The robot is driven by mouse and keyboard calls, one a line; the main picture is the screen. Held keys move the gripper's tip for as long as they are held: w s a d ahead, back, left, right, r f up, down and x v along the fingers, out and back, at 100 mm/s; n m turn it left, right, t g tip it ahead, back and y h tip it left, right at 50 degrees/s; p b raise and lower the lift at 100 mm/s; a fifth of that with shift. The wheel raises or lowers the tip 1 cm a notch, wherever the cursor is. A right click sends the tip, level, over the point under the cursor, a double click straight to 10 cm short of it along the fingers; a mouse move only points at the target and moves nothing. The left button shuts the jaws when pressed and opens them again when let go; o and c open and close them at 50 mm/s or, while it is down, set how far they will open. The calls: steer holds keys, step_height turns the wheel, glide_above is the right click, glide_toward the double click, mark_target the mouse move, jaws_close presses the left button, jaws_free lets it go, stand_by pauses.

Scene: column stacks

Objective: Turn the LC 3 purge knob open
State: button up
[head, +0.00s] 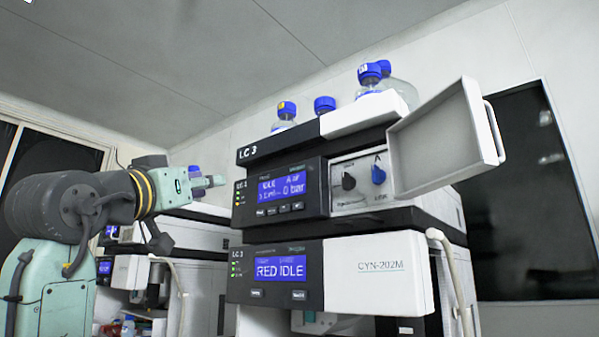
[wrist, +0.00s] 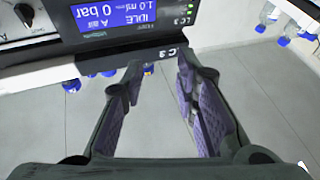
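The LC 3 stack (head: 282,220) stands in the middle of the head view. Its upper module has a lit display (head: 282,190) reading IDLE and 0 bar. Right of it, a recessed panel bears a black knob (head: 348,182) and a blue knob (head: 378,175); their small labels are too blurred to read. In the upside-down wrist view the black knob (wrist: 23,12) shows at the top left corner; the blue one is out of frame. My gripper (head: 222,182) is left of the stack, apart from both knobs. Its fingers (wrist: 160,70) are spread with nothing between them.
The module's white door (head: 440,145) stands open at the right of the knobs. Blue-capped bottles (head: 370,75) stand on top. A lower module (head: 365,268) reads RED IDLE. Another instrument stack (head: 180,235) is behind my arm. A pale hose (head: 455,275) hangs at the right.

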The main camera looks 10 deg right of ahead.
steer(key=s+d+r+m+g+h, duration=0.2)
steer(key=s+d+g, duration=0.1)
steer(key=d, duration=0.4)
steer(key=m+g, duration=0.3)
steer(key=g, duration=0.2)
glide_toward(343, 179)
steer(key=p+x, duration=0.3)
steer(key=x, duration=0.5)
steer(key=shift+w+d+p, duration=0.15)
steer(key=shift+d+p, duration=0.15)
steer(key=shift+p, duration=0.05)
steer(key=shift+c, duration=0.4)
jaws_close()
